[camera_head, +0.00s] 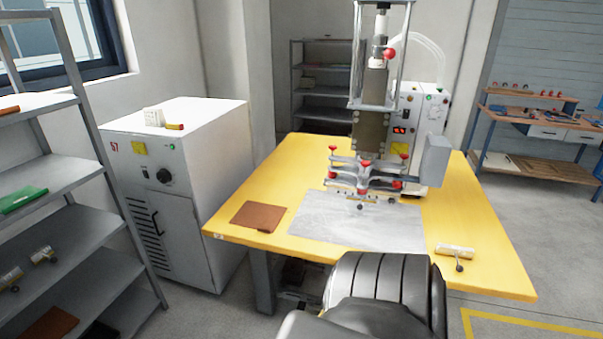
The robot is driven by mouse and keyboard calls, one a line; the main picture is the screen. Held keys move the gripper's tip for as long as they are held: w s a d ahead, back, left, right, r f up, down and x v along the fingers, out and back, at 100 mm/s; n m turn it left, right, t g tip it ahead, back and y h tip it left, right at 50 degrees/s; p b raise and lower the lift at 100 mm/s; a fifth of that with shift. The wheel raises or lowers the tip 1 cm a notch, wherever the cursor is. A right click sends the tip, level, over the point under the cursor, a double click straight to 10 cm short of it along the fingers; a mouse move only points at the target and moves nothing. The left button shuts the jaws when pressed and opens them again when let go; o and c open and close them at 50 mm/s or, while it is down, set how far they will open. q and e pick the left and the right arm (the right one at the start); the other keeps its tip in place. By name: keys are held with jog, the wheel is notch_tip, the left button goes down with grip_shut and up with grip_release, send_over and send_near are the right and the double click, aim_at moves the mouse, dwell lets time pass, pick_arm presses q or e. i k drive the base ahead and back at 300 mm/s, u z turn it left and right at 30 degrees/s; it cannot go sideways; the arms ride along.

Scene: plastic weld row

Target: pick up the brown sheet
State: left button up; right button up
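A brown sheet (258,216) lies flat on the yellow table (240,185), near its front left corner. It is roughly square, and nothing covers it. A small dark mark shows at its lower right edge. Another brown, flat item (48,325) lies on a low shelf at the bottom left, partly cut off by the picture edge. Neither of my grippers is in view.
A grey mat (320,228) lies right of the sheet, under a press with red knobs (366,170). A small roller (455,252) lies at the right. A dark ribbed, seat-like form (385,285) stands before the table. A white cabinet (180,200) stands left.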

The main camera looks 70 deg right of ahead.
aim_at(261, 217)
jog(key=z, duration=0.95)
jog(key=i, duration=0.8)
jog(key=z, duration=0.75)
